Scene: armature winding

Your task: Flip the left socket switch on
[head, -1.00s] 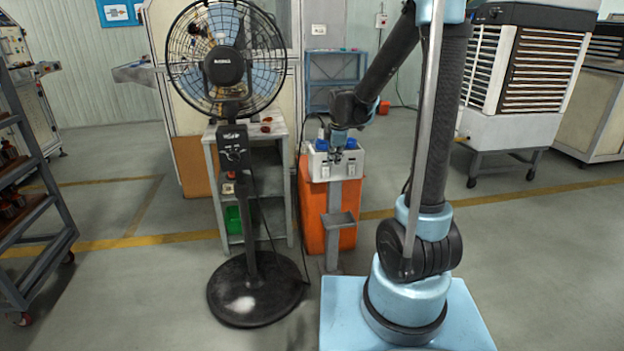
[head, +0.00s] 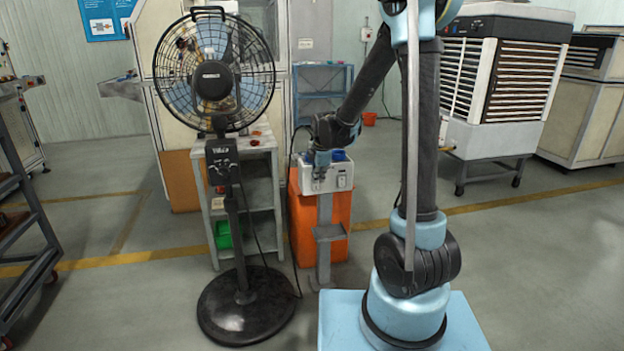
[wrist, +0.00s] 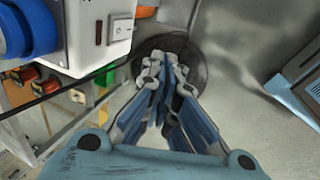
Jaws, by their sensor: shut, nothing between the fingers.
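The white socket box (head: 340,181) stands on a grey post in front of an orange bin. My gripper (head: 319,178) is in front of the box's left part and hides most of the left socket and its switch. The right socket (head: 342,182) shows on the front face. In the wrist view, the box (wrist: 85,22) is at the upper left, with a socket plate (wrist: 121,27) on its front face. My gripper (wrist: 166,68) is shut and empty, to the right of the box with a visible gap in that picture. The left switch's position cannot be made out.
A black pedestal fan (head: 213,85) and a grey shelf (head: 262,185) with a green bin stand left of the box. Blue round parts (wrist: 30,28) sit on the box. The orange bin (head: 304,225) is behind the post.

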